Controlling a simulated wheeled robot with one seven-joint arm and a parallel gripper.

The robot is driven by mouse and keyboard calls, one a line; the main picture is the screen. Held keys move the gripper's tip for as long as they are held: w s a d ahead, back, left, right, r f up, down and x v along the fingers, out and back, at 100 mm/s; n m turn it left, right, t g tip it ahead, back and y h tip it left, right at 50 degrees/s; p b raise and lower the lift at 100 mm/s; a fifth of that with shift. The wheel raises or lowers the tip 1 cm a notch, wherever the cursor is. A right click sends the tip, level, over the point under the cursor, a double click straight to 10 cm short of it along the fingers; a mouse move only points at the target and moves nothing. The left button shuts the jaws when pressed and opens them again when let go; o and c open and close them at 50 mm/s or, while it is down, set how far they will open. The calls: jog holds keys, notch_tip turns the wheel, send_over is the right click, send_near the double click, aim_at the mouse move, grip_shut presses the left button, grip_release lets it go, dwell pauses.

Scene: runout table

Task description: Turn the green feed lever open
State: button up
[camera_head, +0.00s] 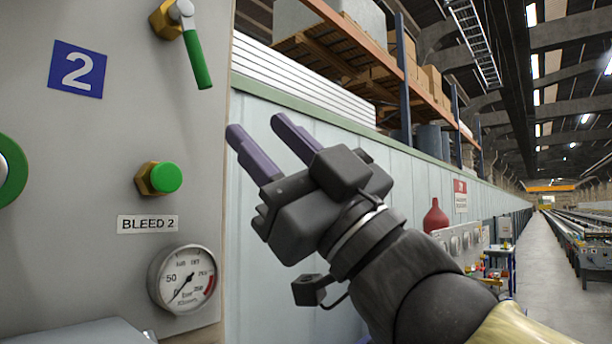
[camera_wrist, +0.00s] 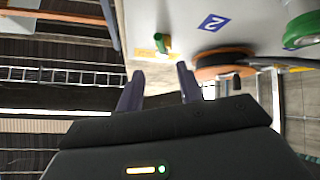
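The green feed lever (camera_head: 197,60) hangs from a brass valve at the top of the grey panel, slanting down and slightly right. The valve's upper part is cut off by the picture edge. My gripper (camera_head: 257,128) is below and to the right of the lever, apart from it. Its two dark purple fingers are spread with nothing between them. In the wrist view my gripper (camera_wrist: 157,77) also shows open. A small green part (camera_wrist: 163,43) on brass lies beyond the fingertips there; I cannot tell whether it is the lever or the bleed knob.
The panel (camera_head: 100,140) carries a blue "2" sign (camera_head: 77,69), a green bleed knob (camera_head: 166,177), a "BLEED 2" label (camera_head: 148,223) and a pressure gauge (camera_head: 184,280). A green ring (camera_head: 14,170) is cut off at left. A pale wall and shelving stand behind my gripper.

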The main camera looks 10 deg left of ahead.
jog(key=shift+s+d+f, duration=0.1)
jog(key=shift+d+f, duration=0.2)
jog(key=shift+d, duration=0.05)
